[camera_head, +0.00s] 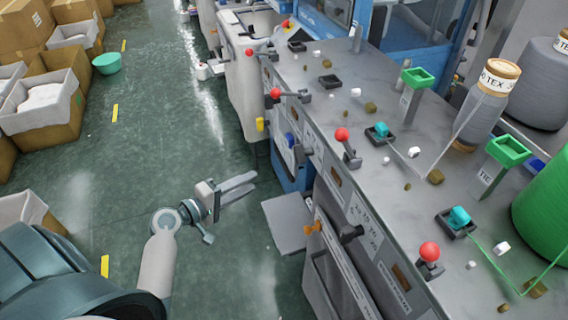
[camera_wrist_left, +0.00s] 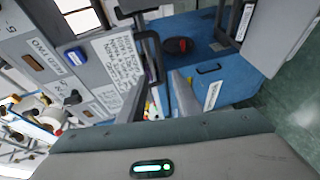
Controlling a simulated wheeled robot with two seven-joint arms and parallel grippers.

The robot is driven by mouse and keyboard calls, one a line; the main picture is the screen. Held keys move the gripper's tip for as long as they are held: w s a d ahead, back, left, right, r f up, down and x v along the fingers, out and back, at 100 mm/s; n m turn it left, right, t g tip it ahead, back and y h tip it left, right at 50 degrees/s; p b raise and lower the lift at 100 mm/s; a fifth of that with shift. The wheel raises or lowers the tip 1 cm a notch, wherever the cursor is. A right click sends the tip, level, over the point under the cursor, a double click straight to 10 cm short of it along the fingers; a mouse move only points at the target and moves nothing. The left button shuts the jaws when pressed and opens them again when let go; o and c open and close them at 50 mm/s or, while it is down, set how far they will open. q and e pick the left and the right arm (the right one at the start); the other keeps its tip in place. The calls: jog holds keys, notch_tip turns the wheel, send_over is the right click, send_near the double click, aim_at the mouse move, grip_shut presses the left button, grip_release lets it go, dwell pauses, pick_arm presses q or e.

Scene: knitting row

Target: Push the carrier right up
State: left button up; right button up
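I cannot tell for sure which part is the carrier. A grey machine bench (camera_head: 330,105) runs along the right in the head view, with red-knobbed levers (camera_head: 342,135) on its near edge. Teal blocks (camera_head: 459,217) sit in black holders on its top, with thread running from them. My left gripper (camera_head: 239,189) is over the green floor, left of the bench, its fingers pointing right, apart and empty. In the left wrist view its two fingers (camera_wrist_left: 157,100) are spread before a blue cabinet (camera_wrist_left: 215,70) and labelled grey panels (camera_wrist_left: 85,65). My right gripper is out of view.
A grey flap (camera_head: 288,222) juts from the bench front, just right of and below my gripper. Cones of grey yarn (camera_head: 487,105) and a green one (camera_head: 545,215) stand on the right. Cardboard boxes (camera_head: 48,110) line the left.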

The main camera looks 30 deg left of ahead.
aim_at(284, 163)
pick_arm(q)
jog(key=p+x, duration=0.3)
jog(key=x, duration=1.2)
jog(key=shift+f+p, duration=0.1)
jog(key=shift+p, duration=0.25)
jog(key=shift+s, duration=0.1)
grip_shut()
